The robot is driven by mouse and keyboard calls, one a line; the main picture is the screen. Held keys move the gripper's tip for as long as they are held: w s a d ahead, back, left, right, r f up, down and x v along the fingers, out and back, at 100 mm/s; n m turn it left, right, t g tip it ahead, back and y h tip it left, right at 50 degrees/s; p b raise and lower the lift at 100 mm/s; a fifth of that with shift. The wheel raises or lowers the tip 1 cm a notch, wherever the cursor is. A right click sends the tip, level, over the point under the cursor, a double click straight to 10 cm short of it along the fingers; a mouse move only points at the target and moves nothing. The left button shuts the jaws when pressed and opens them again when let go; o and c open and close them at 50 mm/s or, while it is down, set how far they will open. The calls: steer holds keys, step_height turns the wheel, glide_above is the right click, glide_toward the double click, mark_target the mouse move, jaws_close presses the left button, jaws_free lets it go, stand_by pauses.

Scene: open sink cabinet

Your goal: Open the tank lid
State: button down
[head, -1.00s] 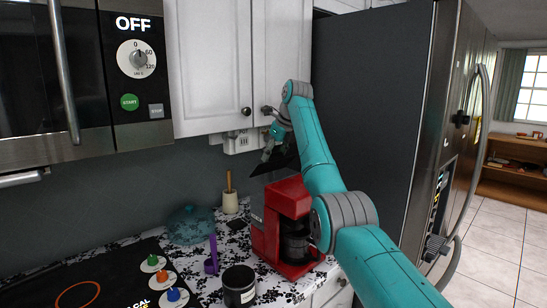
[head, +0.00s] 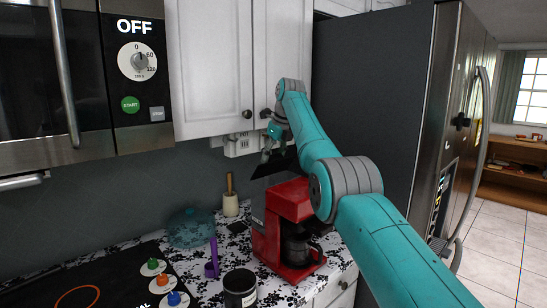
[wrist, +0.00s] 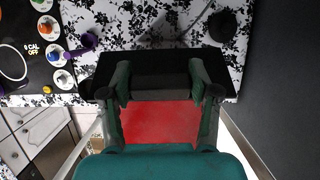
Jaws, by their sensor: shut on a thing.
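The red coffee machine (head: 287,212) stands on the patterned counter, with a glass carafe (head: 297,248) in its lower bay. Its black tank lid (head: 272,164) is raised and tilted above the machine's top. My gripper (head: 268,152) is at the lid's upper part, above the machine and just below the white wall cabinet. In the wrist view, the dark lid (wrist: 160,61) lies across and between the fingers of my gripper (wrist: 160,79), which is shut on it. The red body (wrist: 160,122) shows below the lid. The exact finger contact is hard to see.
White cabinets (head: 215,70) hang close above my gripper, with a white outlet box (head: 240,146) below them. The dark fridge side (head: 365,90) is at right. A jar (head: 239,288), purple utensil (head: 212,262) and blue glass pot (head: 191,228) stand left of the machine.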

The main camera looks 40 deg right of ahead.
mark_target(278, 160)
steer(key=shift+c, duration=1.2)
jaws_free()
steer(key=shift+f, duration=0.1)
steer(key=shift+v, duration=3.75)
